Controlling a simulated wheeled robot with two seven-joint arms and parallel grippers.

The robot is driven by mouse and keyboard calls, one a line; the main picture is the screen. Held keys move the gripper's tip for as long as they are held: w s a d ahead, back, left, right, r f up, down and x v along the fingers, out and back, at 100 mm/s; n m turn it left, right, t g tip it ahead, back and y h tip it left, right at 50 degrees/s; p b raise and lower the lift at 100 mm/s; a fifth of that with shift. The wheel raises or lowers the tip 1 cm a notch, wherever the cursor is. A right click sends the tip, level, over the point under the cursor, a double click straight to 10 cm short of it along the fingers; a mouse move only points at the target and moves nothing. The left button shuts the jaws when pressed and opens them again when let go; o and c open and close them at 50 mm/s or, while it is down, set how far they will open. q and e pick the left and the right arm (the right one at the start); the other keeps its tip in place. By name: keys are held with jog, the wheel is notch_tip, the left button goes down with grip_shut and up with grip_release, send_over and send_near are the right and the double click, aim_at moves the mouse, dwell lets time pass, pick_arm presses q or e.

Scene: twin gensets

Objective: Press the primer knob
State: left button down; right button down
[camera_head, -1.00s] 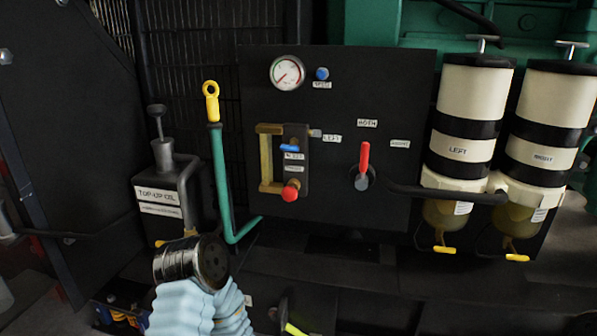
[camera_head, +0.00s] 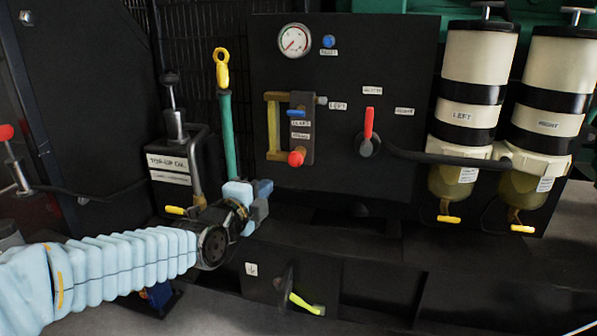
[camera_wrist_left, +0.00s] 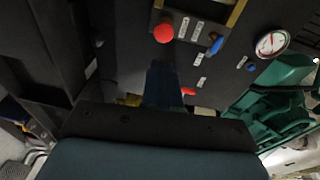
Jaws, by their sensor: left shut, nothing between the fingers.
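A black panel (camera_head: 400,60) stands ahead with a round blue knob (camera_head: 328,41) beside the gauge; its small label is too blurred to read, so I cannot tell whether it is the primer knob. The blue knob also shows in the wrist view (camera_wrist_left: 251,68). My left gripper (camera_head: 262,188) is shut and empty, below and left of the red knob, apart from the panel. Its dark blue finger shows in the wrist view (camera_wrist_left: 164,84). My right gripper is out of view.
A gauge (camera_head: 294,41) and red lever (camera_head: 368,123) are on the panel. A teal handle with yellow ring (camera_head: 222,68) stands close behind my left gripper. A black top-up can (camera_head: 170,160) is at left. Two filters (camera_head: 466,115) (camera_head: 548,125) with T-handles on top stand at right.

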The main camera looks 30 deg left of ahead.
aim_at(292, 159)
pick_arm(q)
jog(key=shift+s+a+r, duration=0.1)
jog(key=shift+s+r, duration=0.05)
jog(key=shift+r, duration=0.2)
jog(key=w, duration=0.4)
jog(key=w+a+p, duration=0.1)
jog(key=w, duration=0.4)
jog(key=w+f, duration=0.1)
jog(key=w, duration=0.3)
jog(key=shift+w+a, duration=0.35)
jog(key=shift+w, duration=0.15)
jog(key=shift+w+a, duration=0.25)
jog(key=shift+w, duration=0.9)
jog(key=shift+r, duration=0.15)
